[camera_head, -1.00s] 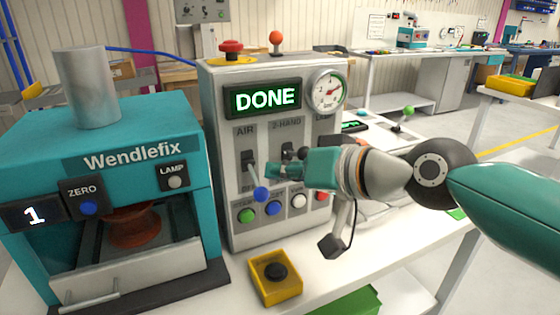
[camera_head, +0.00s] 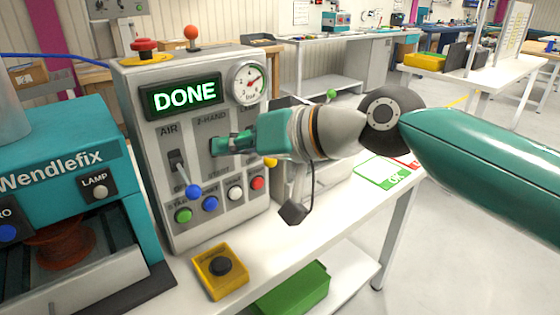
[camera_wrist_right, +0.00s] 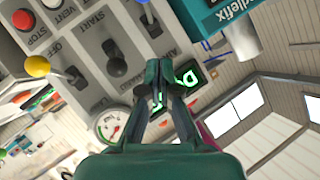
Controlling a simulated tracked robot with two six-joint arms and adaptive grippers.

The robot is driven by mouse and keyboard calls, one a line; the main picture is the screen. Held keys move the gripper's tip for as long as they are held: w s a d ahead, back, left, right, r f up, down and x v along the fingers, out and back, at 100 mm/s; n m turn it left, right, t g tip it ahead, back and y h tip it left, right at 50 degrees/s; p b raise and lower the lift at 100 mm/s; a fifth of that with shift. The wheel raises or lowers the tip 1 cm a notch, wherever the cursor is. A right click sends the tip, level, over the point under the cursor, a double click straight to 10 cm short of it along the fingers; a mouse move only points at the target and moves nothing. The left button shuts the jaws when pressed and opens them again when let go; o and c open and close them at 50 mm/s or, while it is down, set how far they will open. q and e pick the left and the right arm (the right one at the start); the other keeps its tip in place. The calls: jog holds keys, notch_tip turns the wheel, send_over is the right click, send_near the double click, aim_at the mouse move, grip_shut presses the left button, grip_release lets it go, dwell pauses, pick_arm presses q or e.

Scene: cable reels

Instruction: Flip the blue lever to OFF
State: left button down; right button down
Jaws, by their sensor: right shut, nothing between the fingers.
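The blue lever, under the AIR label on the grey control panel, has a blue ball (camera_head: 193,191) at its tip and points downward. In the right wrist view, its blue ball (camera_wrist_right: 143,2) is partly cut off at the top edge. My right gripper (camera_head: 217,146) is shut and empty, in front of the panel's 2-HAND column, up and to the right of the blue ball and apart from it. My arm hides part of the panel. My left gripper is not in view.
The panel holds a green DONE display (camera_head: 181,96), a gauge (camera_head: 248,83) and several buttons below the levers. A yellow lever ball (camera_wrist_right: 37,66) shows in the wrist view. A teal Wendlefix machine (camera_head: 70,150) stands left; a yellow box with a black button (camera_head: 220,271) sits in front.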

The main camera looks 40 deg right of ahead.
jog(key=s+d+b, duration=0.1)
jog(key=s+d, duration=0.2)
jog(key=s, duration=0.5)
jog(key=shift+s+d, duration=0.35)
jog(key=shift+s, duration=0.05)
